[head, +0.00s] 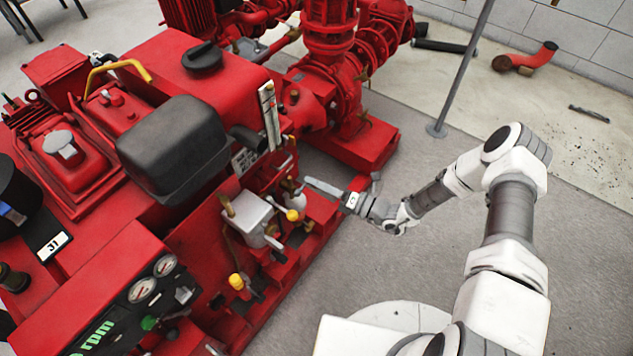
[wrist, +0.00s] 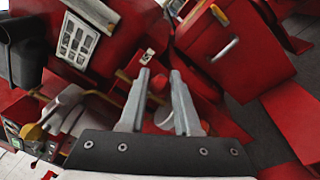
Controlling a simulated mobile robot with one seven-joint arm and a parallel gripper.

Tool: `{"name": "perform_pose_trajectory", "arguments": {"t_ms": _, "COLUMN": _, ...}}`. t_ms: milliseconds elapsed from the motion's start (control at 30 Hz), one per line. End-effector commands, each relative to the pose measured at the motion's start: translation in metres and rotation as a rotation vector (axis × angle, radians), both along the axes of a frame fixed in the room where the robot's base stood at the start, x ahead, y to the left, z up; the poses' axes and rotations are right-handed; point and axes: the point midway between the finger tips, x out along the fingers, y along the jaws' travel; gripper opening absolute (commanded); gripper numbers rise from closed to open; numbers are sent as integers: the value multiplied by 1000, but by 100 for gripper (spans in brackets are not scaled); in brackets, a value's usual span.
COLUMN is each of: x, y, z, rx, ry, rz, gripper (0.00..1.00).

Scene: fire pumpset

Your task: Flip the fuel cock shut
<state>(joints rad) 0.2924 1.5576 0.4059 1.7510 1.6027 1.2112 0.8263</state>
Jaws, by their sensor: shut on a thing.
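My gripper (head: 312,184) reaches in from the right to the side of the red pumpset (head: 185,60), beside the engine's small fittings.
Yellow-topped fittings (head: 292,215) and a grey metal box (head: 247,213) are close to my gripper. A control panel with gauges (head: 142,290) is at the lower left. A thin grey pole (head: 463,75) stands behind. The grey floor (head: 390,270) on the right is clear.

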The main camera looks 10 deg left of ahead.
Motion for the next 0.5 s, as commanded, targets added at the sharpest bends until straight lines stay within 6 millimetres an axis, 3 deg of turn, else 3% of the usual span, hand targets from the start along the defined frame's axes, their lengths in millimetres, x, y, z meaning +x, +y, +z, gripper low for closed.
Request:
{"name": "perform_pose_trajectory", "arguments": {"t_ms": 200, "x": -1, "y": 0, "z": -2, "rx": -4, "ry": 3, "rz": 1, "gripper": 0}}
{"name": "perform_pose_trajectory", "arguments": {"t_ms": 233, "x": -1, "y": 0, "z": -2, "rx": -4, "ry": 3, "rz": 1, "gripper": 35}}
{"name": "perform_pose_trajectory", "arguments": {"t_ms": 367, "x": -1, "y": 0, "z": -1, "rx": -4, "ry": 2, "rz": 1, "gripper": 58}}
{"name": "perform_pose_trajectory", "arguments": {"t_ms": 500, "x": -1, "y": 0, "z": -1, "rx": -3, "ry": 1, "rz": 0, "gripper": 62}}
